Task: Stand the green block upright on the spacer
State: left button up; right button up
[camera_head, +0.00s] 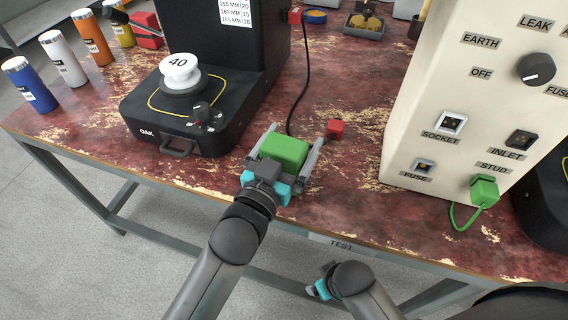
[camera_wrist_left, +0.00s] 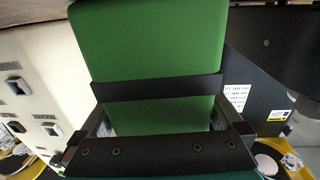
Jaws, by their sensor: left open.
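The green block (camera_head: 284,150) is near the front edge of the worn red bench, between the fingers of my left gripper (camera_head: 287,152). Those fingers are open on either side of it; I cannot tell if either touches it. The block fills much of the left wrist view (camera_wrist_left: 150,40), and its underside is hidden. A white round piece marked 40 (camera_head: 179,70), which looks like the spacer, sits on the dark round seat of the black OAK machine, with nothing on top. My right gripper (camera_head: 318,289) is low in front of the bench, and its fingers are unclear.
The black OAK machine (camera_head: 150,125) stands to the left, with a knob and chart. A red cube (camera_head: 334,129) lies right of my left gripper, near a black cable. A cream test panel (camera_head: 440,90) rises on the right. Several bottles (camera_head: 65,58) stand at the left.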

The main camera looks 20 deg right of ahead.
pick_arm(q)
jog(key=shift+c, duration=0.2)
jog(key=c, duration=1.1)
jog(key=shift+r, duration=0.1)
